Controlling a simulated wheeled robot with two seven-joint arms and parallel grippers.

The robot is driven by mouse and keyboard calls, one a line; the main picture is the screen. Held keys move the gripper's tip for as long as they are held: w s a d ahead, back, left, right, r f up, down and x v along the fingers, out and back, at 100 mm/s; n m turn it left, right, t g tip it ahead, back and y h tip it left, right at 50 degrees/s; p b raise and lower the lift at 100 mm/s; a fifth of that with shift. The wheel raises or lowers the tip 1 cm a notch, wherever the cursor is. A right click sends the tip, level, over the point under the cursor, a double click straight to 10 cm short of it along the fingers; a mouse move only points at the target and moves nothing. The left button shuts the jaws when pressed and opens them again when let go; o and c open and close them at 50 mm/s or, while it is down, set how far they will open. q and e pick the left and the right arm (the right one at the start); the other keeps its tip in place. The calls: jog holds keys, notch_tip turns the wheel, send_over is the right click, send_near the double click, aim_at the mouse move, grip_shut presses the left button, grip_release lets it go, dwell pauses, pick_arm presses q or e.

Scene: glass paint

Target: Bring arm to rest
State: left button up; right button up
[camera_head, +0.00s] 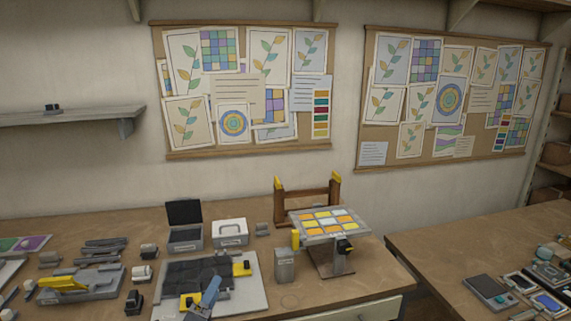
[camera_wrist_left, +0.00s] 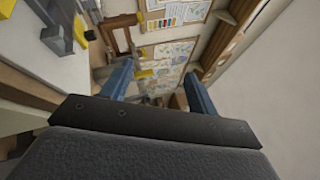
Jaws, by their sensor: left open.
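My left gripper (camera_head: 207,297) shows at the bottom edge of the head view, as a blue finger with grey behind it. It is in front of the dark pad on the bench, and the rest of the arm is cut off by the frame edge. In the left wrist view my left gripper (camera_wrist_left: 159,72) has its two blue fingers wide apart, with nothing between them. The wall with pinned sheets shows beyond the fingers. I cannot tell how high the gripper is above the bench. My right gripper is in neither view.
The wooden bench (camera_head: 80,218) holds a pale board with a dark pad (camera_head: 190,272), a white box (camera_head: 230,233), a grey canister (camera_head: 285,266) and a tilted panel of yellow and orange tiles (camera_head: 329,222). A second table (camera_head: 460,244) stands at right, with a gap between them.

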pick_arm(q)
jog(key=s+a+f+n+g+y, duration=0.35)
jog(key=s+f+n, duration=0.25)
jog(key=f+n, duration=0.2)
jog(key=s+a+f+n+g+y, duration=0.2)
jog(key=s+f+n+g+y, duration=0.3)
jog(key=f+n, duration=0.3)
jog(key=s+d+f+n+g+h, duration=0.1)
jog(key=s+f+n+g, duration=0.35)
jog(key=s, duration=0.55)
jog(key=s+d+f+n+g+h, duration=0.1)
jog(key=s+f+n+g+h, duration=0.25)
jog(key=s, duration=0.55)
jog(key=s+d+f+g, duration=0.1)
jog(key=s+f, duration=0.1)
jog(key=f, duration=1.8)
jog(key=s+d+f+m+g+y, duration=0.1)
jog(key=s+d+f, duration=0.1)
jog(key=f, duration=1.8)
jog(key=shift+s+d, duration=0.2)
jog(key=shift+s, duration=0.5)
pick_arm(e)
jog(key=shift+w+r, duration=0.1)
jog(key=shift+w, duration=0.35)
pick_arm(q)
jog(key=shift+g, duration=0.25)
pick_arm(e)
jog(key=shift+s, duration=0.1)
